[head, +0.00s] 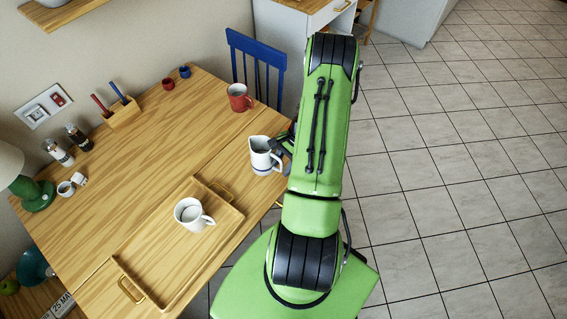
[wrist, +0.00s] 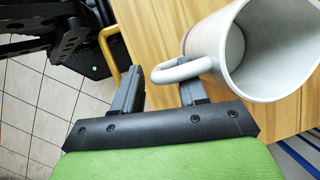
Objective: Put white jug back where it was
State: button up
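The white jug (head: 262,158), with a dark blue band, appears to stand upright on the wooden table near its right edge. In the wrist view the jug (wrist: 222,45) is at the upper right, with its open mouth showing. Its handle reaches in between the two fingers of my gripper (wrist: 148,62). The fingers are apart, with a gap beside the handle. The right finger passes behind or through the handle loop; I cannot tell which. In the head view my gripper (head: 281,146) is at the jug's right side, partly hidden by my arm.
A wooden tray (head: 150,262) holds a white mug (head: 190,213) left of the jug. A red mug (head: 239,98) stands behind, near a blue chair (head: 256,62). Shakers, small pots and a pen holder line the wall side. The middle of the table (head: 165,150) is clear.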

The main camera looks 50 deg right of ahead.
jog(key=shift+r, duration=0.1)
jog(key=p+v, duration=0.2)
jog(key=v, duration=1)
jog(key=w+a+r+n+h, duration=0.2)
jog(key=w+a+r+n, duration=0.2)
jog(key=r, duration=0.4)
jog(key=s+a+r+n+t+h, duration=0.1)
jog(key=s+a+r+n+h, duration=0.15)
jog(key=a+r+n, duration=1.05)
jog(key=s+a+r+n+t, duration=0.2)
jog(key=s+a, duration=0.5)
jog(key=a, duration=0.4)
notch_tip(320, 180, up, 2)
jog(key=shift+s+a+r+t, duration=0.1)
jog(key=shift+s+a+t, duration=0.3)
jog(key=shift+t, duration=0.1)
